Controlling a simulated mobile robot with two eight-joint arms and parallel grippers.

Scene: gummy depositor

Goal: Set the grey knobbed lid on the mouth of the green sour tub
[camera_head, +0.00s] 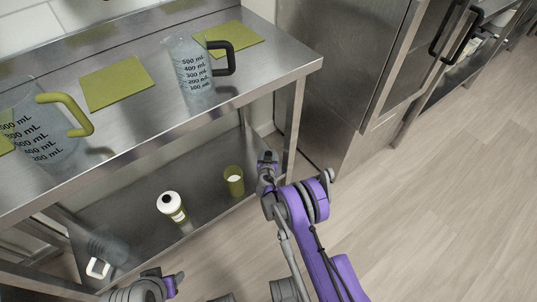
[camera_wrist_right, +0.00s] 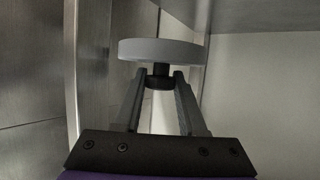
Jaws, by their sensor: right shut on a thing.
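The green sour tub (camera_head: 234,181) stands upright on the lower shelf near its right end, with its open mouth up and something pale inside. My right gripper (camera_wrist_right: 162,80) is shut on the black knob of the grey lid (camera_wrist_right: 160,50); the lid's flat disc lies beyond the fingertips. In the head view my right gripper (camera_head: 267,160) is just right of the tub and apart from it; I cannot make out the lid clearly there. My left arm shows at the bottom left, but its fingers cannot be made out.
A clear jug with a white handle (camera_head: 98,267) is farther left. The upper steel top (camera_head: 145,120) overhangs, bearing measuring jugs and green mats (camera_head: 117,84). A table leg (camera_head: 294,125) stands behind my right gripper.

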